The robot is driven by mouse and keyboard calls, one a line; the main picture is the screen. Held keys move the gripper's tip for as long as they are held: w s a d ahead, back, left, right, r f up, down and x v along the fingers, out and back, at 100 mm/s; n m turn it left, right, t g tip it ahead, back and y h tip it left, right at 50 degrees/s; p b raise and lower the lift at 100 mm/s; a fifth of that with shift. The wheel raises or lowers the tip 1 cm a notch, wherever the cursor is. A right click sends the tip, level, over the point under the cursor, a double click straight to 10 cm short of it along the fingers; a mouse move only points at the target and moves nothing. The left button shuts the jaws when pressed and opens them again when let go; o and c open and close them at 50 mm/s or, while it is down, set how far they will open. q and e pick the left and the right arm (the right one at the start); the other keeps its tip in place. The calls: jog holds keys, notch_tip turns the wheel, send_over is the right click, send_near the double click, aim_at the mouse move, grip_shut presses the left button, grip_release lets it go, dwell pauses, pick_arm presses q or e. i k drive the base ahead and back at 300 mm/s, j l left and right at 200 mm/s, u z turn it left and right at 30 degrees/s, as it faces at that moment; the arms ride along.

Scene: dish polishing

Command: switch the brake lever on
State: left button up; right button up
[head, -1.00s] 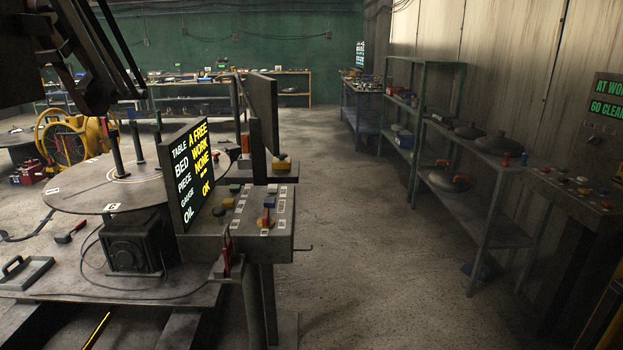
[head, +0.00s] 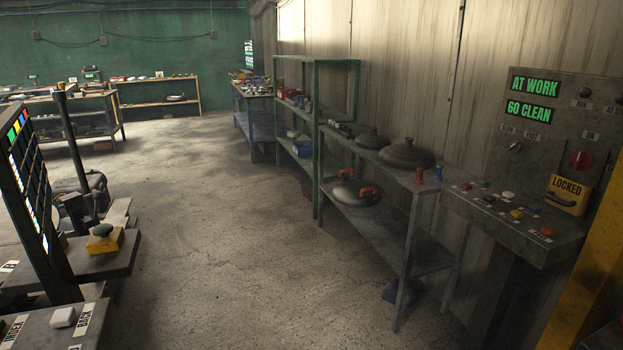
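I cannot make out a brake lever in this view. A grey control cabinet (head: 560,125) stands at the right, with green text reading AT WORK and 60 CLEAN. It carries a red knob (head: 582,160), a small toggle (head: 515,146) and a yellow block marked LOCKED (head: 567,194). Its sloping desk (head: 500,225) has several coloured buttons. At the lower left, part of a grey console (head: 50,335) shows a white button (head: 62,317) and labels INDEX and BACK; the rest of it is cut off. Neither of my grippers is in view.
A grey shelf (head: 385,225) with dark lids and a green rack (head: 318,130) line the right wall. A dark screen (head: 35,190) and a pedestal with a yellow-and-green button box (head: 105,240) stand at the left. The concrete floor (head: 215,240) between is clear.

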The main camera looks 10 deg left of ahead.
aim_at(96, 196)
jog(key=i+u, duration=0.25)
jog(key=i, duration=0.2)
jog(key=i+l+u, duration=0.3)
jog(key=i+u, duration=0.3)
jog(key=u, duration=0.2)
jog(key=i+l+u, duration=0.1)
jog(key=i+u, duration=0.2)
jog(key=u, duration=0.15)
jog(key=i+l+u, duration=0.2)
jog(key=u, duration=0.3)
jog(key=i, duration=0.05)
